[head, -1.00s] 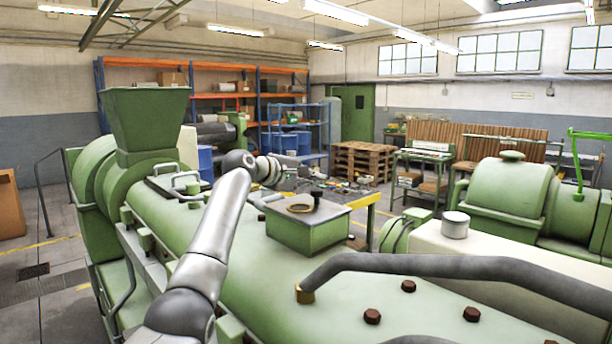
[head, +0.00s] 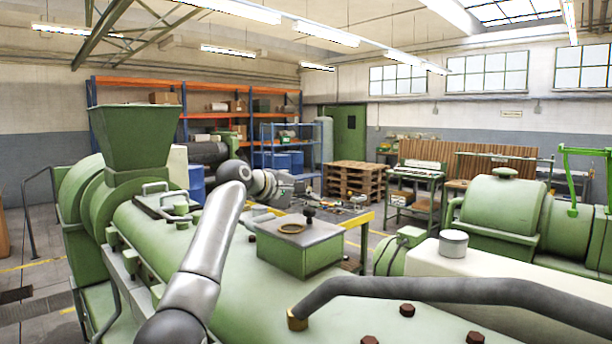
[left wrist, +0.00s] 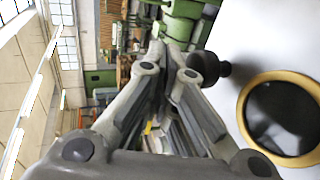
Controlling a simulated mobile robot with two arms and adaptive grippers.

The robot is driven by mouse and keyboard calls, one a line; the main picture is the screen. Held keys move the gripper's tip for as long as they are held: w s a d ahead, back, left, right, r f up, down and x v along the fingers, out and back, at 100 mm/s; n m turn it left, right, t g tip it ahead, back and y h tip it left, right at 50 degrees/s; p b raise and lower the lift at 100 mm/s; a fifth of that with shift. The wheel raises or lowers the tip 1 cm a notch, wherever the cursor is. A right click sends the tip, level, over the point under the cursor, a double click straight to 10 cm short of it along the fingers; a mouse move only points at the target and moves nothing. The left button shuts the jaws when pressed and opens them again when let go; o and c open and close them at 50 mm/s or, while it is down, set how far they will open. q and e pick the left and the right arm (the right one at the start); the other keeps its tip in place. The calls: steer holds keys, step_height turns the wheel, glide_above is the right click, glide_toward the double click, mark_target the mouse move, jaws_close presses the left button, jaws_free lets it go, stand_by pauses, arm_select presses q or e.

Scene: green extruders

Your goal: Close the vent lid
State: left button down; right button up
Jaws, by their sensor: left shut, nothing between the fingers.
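A green box (head: 300,258) with a flat grey metal top stands on the long green machine. A brass ring (head: 291,229) around a dark round centre is set in that top, and a black knob (head: 309,214) stands beside it. The ring (left wrist: 283,118) and the knob (left wrist: 207,67) also show at the right of the left wrist view. I cannot tell which part is the vent lid. My left gripper (head: 304,189) is beyond and above the box, shut and empty. Its fingers (left wrist: 172,72) appear apart from the knob in the left wrist view. My right gripper is not in view.
A hatch with a handle (head: 160,203) lies on the machine behind my left arm, near a green hopper (head: 136,140). A thick dark pipe (head: 420,288) crosses the machine in front of the box. Pallets (head: 357,180) stand farther back.

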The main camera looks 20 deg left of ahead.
arm_select(q)
steer(key=r+p, duration=0.4)
steer(key=p, duration=0.1)
steer(key=shift+s+r, duration=0.2)
steer(key=shift+r, duration=0.2)
steer(key=shift+s+r+b, duration=0.2)
steer(key=shift+r+b, duration=0.85)
steer(key=shift+r, duration=0.05)
step_height(320, 180, up, 7)
steer(key=shift+d, duration=0.15)
steer(key=shift+f, duration=0.15)
